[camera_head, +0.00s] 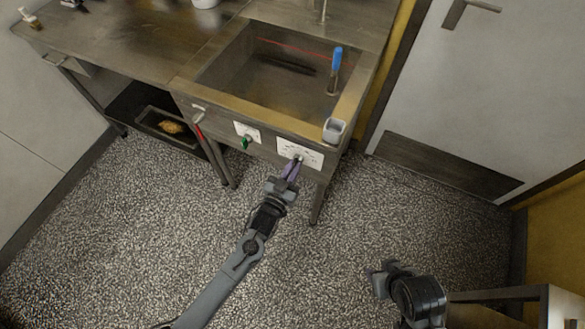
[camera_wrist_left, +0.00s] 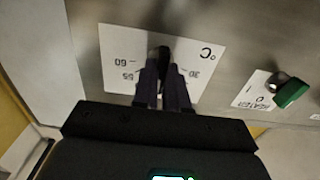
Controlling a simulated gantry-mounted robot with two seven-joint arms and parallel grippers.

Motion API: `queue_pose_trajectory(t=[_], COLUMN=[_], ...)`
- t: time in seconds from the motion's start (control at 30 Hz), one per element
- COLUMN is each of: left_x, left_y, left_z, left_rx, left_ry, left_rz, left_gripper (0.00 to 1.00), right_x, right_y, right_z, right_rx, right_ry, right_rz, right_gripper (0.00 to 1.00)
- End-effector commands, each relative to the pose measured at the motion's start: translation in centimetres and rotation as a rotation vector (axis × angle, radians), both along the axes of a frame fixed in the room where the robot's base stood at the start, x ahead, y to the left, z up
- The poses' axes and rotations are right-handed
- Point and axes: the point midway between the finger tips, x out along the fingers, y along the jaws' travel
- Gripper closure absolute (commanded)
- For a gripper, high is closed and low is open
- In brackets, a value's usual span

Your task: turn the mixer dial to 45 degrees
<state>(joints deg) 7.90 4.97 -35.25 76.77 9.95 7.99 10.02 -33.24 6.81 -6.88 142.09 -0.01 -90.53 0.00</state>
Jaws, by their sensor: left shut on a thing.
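The dial (camera_wrist_left: 163,53) is a small dark knob on a white scale plate (camera_wrist_left: 119,43) marked °C. In the left wrist view the plate appears upside down, with 60 and 55 left of the dial and 30 to its right. My left gripper (camera_head: 293,169) is shut on the dial, with its two dark purple fingers on either side of it. The fingers hide much of the dial and the scale's middle, so its exact setting cannot be read. My right gripper (camera_head: 384,280) is low at the right of the head view, away from the panel; its fingers are unclear.
A green heater knob (camera_wrist_left: 291,92) sits beside the dial plate; it also shows in the head view (camera_head: 247,142). A steel sink basin (camera_head: 265,82) is above the panel. A small grey-white cup (camera_head: 334,130) is at its front right corner. The floor in front is clear.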

Motion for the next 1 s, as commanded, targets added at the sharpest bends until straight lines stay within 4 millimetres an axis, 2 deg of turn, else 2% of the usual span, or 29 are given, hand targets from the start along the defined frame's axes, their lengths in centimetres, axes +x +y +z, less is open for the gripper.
queue_pose_trajectory(t=[0.17, 0.2, 0.33, 0.73, 0.87, 1.0], left_x=[0.0, 0.0, 0.0, -0.4, -1.6, -3.7], left_y=[0.1, 0.1, 0.0, 0.2, 0.8, 1.7], left_z=[-0.1, -0.1, -0.1, 0.0, 0.0, 0.0], left_rx=[0.001, 0.001, 0.000, -0.001, -0.001, 0.000], left_ry=[0.003, 0.003, 0.002, 0.002, 0.003, 0.005], left_rz=[0.001, 0.001, 0.000, 0.000, 0.000, 0.000], left_gripper=[1.00, 0.83, 0.63, 0.62, 0.62, 0.62], right_x=[0.0, 0.0, 0.0, 0.0, 0.0, 0.0], right_y=[0.1, 0.1, 0.1, -0.1, -0.1, -0.1], right_z=[0.0, 0.0, 0.0, 0.2, 0.6, 1.2], right_rx=[0.004, 0.004, 0.004, -0.003, -0.006, -0.007], right_ry=[0.001, 0.001, 0.001, 0.001, 0.000, 0.000], right_rz=[-0.002, -0.003, -0.003, 0.001, 0.004, 0.004], right_gripper=[0.57, 0.57, 0.57, 0.57, 0.57, 0.57])
